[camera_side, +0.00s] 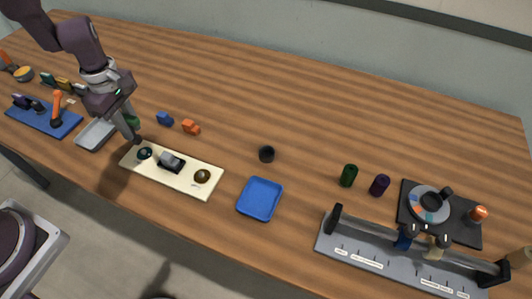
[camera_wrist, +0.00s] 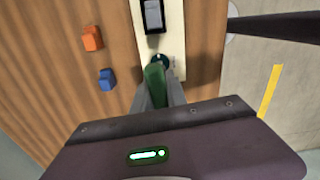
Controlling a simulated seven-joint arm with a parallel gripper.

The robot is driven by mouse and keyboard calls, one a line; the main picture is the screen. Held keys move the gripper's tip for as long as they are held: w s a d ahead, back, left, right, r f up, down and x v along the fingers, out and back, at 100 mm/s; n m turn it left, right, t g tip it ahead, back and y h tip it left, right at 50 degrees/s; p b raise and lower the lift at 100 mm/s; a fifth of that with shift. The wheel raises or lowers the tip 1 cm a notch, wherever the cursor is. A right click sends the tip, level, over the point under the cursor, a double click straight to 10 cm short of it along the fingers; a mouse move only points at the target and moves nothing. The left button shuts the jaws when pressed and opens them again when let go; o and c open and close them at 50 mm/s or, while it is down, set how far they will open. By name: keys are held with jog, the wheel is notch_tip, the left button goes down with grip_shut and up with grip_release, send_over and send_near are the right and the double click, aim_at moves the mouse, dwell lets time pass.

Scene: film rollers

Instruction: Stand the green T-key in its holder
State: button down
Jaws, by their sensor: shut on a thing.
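My gripper (camera_side: 134,137) is at the left end of the cream board (camera_side: 195,187), low over its edge. It is shut on a green piece, the T-key (camera_wrist: 155,84), which shows between the fingers in the wrist view (camera_wrist: 158,92). In the side view only a bit of green (camera_side: 133,122) shows beside the fingers. The key's far end points toward a dark round socket (camera_wrist: 158,60) on the board, also seen in the side view (camera_side: 145,153). I cannot tell whether the key touches it. Which part is the key's holder is not clear.
The board also carries a grey-and-black block (camera_side: 171,161) and a brown ring (camera_side: 202,176). Blue (camera_side: 165,119) and orange (camera_side: 191,127) blocks lie behind it. A grey tray (camera_side: 96,134) is at left, a blue tray (camera_side: 260,198) at right. The table's back middle is clear.

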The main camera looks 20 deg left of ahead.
dwell(0.4)
jog(key=w+d+m, duration=0.3)
jog(key=w+d, duration=0.9)
jog(key=d+r+m, duration=0.3)
jog(key=d+m, duration=0.1)
jog(key=d, duration=1.4)
jog(key=shift+w+f, duration=0.15)
jog(key=shift+f, duration=2.05)
jog(key=shift+w+f, duration=0.1)
jog(key=shift+f, duration=2.1)
jog(key=shift+f, duration=0.15)
jog(key=c, duration=1.3)
grip_release()
